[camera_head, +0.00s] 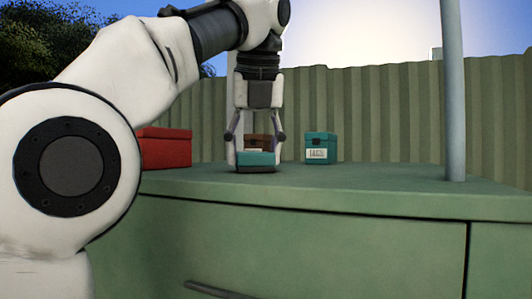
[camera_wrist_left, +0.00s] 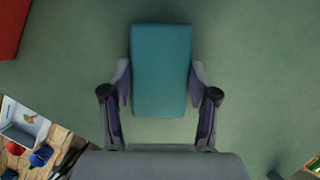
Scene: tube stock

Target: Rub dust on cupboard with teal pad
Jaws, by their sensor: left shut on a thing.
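The teal pad (camera_head: 256,159) has a dark underside and is at the top of the green cupboard (camera_head: 390,184), near its front edge. It appears to rest on the surface. My left gripper (camera_head: 257,150) points straight down and is shut on the pad. In the left wrist view the pad (camera_wrist_left: 161,70) lies between the two fingers of the left gripper (camera_wrist_left: 160,88), one on each long side. I cannot make out any dust on the cupboard top. My right gripper is not in view.
A red box (camera_head: 166,148) stands left of the gripper, a brown box (camera_head: 257,141) behind it, and a labelled teal box (camera_head: 320,147) to its right. A grey post (camera_head: 453,90) rises at the right. The top between the teal box and post is clear.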

